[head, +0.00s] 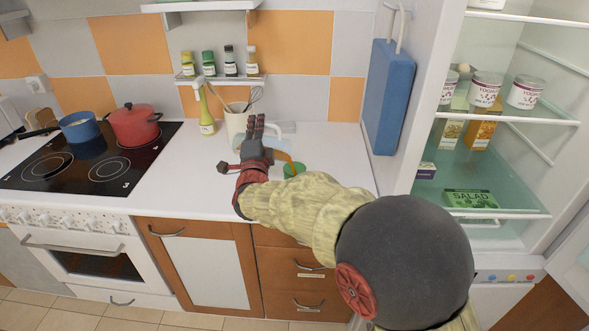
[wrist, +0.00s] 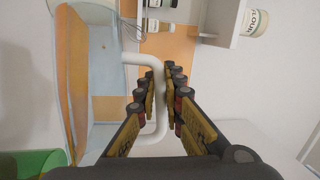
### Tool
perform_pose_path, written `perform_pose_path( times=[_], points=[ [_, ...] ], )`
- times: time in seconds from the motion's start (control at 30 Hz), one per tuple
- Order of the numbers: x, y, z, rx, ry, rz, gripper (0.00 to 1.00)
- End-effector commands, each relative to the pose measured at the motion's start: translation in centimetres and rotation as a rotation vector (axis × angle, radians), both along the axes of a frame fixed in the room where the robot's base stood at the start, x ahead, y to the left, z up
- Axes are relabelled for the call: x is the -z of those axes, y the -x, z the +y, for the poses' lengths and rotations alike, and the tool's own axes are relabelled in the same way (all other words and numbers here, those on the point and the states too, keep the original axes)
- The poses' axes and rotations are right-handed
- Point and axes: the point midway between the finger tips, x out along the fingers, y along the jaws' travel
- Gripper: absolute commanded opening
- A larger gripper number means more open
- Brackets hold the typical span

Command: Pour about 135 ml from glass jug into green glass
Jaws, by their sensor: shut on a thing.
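My gripper (wrist: 161,85) is shut on the white handle of the glass jug (wrist: 88,100). The jug's pale bluish, see-through body fills the left of the wrist view. In the head view the jug (head: 276,146) is mostly hidden behind my gripper (head: 262,128) and seems tilted to the right. The green glass (head: 293,170) stands on the white counter, right of my gripper and just below the jug. Its rim and side also show at the lower left of the wrist view (wrist: 35,163). An orange-brown strip shows between jug and glass; I cannot tell whether it is liquid.
A white utensil crock (head: 236,122) and a yellow-green bottle (head: 207,122) stand behind my gripper. A red pot (head: 134,124) and a blue pot (head: 79,126) are on the hob to the left. The counter right of the glass is clear up to the open fridge (head: 500,150).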

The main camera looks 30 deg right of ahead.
Motion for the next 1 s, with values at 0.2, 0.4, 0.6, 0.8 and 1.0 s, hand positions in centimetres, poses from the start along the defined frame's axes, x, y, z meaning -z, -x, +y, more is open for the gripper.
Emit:
perform_pose_path(
  times=[0.2,0.4,0.6,0.8,1.0],
  points=[
    [-0.14,0.09,-0.08,0.0,-0.006,-0.01,0.0],
    [-0.14,0.17,-0.14,0.0,-0.013,-0.02,0.0],
    [-0.12,0.24,-0.19,0.001,-0.017,-0.026,0.0],
    [-0.12,0.32,-0.26,0.001,-0.023,-0.033,0.0],
    [-0.11,0.38,-0.3,0.0,-0.029,-0.04,0.0]
  ],
)
